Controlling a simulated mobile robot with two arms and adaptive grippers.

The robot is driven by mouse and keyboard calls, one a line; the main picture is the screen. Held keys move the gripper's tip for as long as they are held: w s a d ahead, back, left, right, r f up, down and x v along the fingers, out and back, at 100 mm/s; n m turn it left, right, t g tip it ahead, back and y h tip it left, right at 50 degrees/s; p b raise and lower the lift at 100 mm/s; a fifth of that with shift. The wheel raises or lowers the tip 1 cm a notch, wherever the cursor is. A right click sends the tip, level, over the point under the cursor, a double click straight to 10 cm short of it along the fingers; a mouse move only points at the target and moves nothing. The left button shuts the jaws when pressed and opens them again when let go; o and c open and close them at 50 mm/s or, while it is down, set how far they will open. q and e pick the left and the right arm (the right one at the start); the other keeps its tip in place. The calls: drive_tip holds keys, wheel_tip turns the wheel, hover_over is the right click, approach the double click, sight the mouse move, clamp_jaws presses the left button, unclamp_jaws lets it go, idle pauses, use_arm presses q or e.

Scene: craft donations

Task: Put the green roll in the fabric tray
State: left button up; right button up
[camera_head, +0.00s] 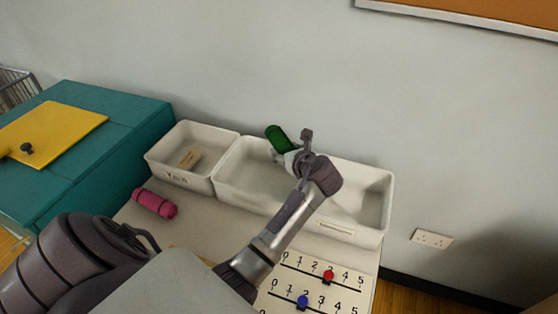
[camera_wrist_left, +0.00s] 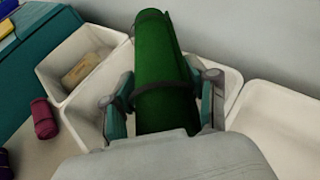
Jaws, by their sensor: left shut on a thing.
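The dark green roll (camera_head: 277,136) is held by my left gripper (camera_head: 287,149), above the back part of the middle white tray (camera_head: 240,195). In the left wrist view the green roll (camera_wrist_left: 160,60) lies lengthwise between the two fingers of the left gripper (camera_wrist_left: 167,88), which are shut on it. The roll's far end sticks out past the fingers, and the tray's inside shows around it. The right white tray (camera_head: 375,232) is partly hidden by my arm. Its label is too small to read, so I cannot tell which tray is for fabric. My right gripper is not in view.
A smaller white tray (camera_head: 206,184) at the left holds a tan piece (camera_head: 190,159). A magenta roll (camera_head: 155,203) lies on the table in front of it. A teal cabinet (camera_head: 130,150) stands left. Number-line cards with red (camera_head: 328,275) and blue (camera_head: 303,301) beads lie front right.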

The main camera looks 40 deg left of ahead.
use_arm(q)
drive_tip(key=shift+s+a+f, duration=0.3)
drive_tip(key=shift+a+f, duration=0.2)
drive_tip(key=shift+a, duration=0.25)
drive_tip(key=shift+f, duration=2.05)
drive_tip(key=o, duration=1.3)
drive_tip(key=shift+f, duration=0.1)
drive_tip(key=v, duration=1.2)
drive_tip(key=shift+s, duration=0.1)
